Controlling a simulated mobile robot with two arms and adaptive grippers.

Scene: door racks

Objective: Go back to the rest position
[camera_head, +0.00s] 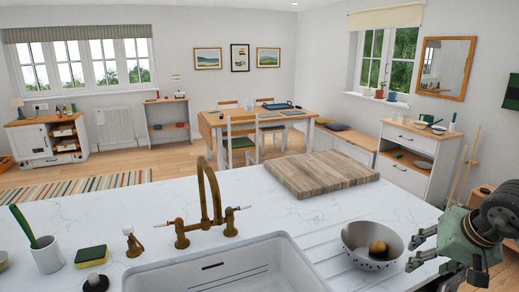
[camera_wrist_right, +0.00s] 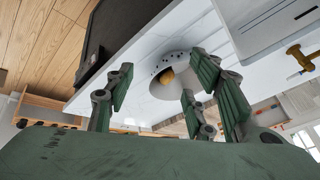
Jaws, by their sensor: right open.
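My right gripper (camera_head: 418,251) shows at the right edge of the head view, above the white worktop and just right of a metal colander (camera_head: 355,248). Its fingers are spread open with nothing between them. A brownish-yellow round item (camera_head: 378,248) lies in the colander. In the right wrist view the colander (camera_wrist_right: 184,59) and the item (camera_wrist_right: 167,76) appear beyond the open fingers, apart from them. My left gripper is not in view.
The worktop (camera_head: 110,205) carries a wooden board (camera_head: 322,174), a brass tap (camera_head: 213,200) and a sink (camera_head: 225,270). A sponge (camera_head: 91,256) and a white cup (camera_head: 47,256) stand at the left. A dining table and cabinets stand farther back.

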